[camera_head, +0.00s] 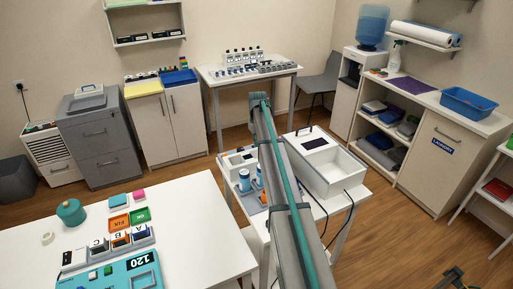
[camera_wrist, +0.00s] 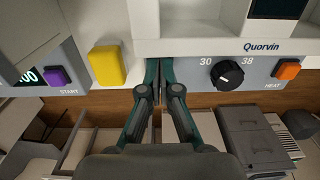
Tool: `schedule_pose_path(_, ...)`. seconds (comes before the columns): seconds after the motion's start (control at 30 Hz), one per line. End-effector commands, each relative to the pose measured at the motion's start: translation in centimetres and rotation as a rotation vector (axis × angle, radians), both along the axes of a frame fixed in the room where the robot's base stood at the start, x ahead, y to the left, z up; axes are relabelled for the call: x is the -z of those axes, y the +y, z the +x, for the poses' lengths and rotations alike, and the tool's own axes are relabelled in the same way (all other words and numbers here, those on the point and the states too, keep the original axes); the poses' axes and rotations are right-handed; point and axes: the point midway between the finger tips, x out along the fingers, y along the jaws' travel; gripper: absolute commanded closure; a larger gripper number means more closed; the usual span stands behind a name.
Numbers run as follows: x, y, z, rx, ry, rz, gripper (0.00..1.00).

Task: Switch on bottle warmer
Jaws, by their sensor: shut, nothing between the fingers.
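In the wrist view my gripper (camera_wrist: 158,66) is shut and empty. Its tips are at a white appliance marked "Quorvin" (camera_wrist: 200,46), by the left end of its grey front panel. I cannot tell whether they touch it. The panel has a black knob (camera_wrist: 227,75) between "30" and "38", and an orange button (camera_wrist: 287,69) by "HEAT", right of my fingers. A yellow block-like button (camera_wrist: 107,65) is just left of my fingers. Neither label says bottle warmer. In the head view my arm crosses the small middle table and my fingertips cannot be made out.
Left of the fingers, a second panel has a purple button (camera_wrist: 55,77) marked "START". In the head view a large white box (camera_head: 323,170) and a smaller white device (camera_head: 237,160) stand on the middle table with bottles (camera_head: 244,180). Cables hang at its right side.

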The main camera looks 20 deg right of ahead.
Motion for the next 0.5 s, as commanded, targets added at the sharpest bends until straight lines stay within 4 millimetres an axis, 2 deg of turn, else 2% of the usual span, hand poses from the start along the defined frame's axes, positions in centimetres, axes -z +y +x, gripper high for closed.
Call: schedule_pose_path(0.5, 0.54, 0.01, 0.00, 0.000, 0.000, 0.000, 1.00)
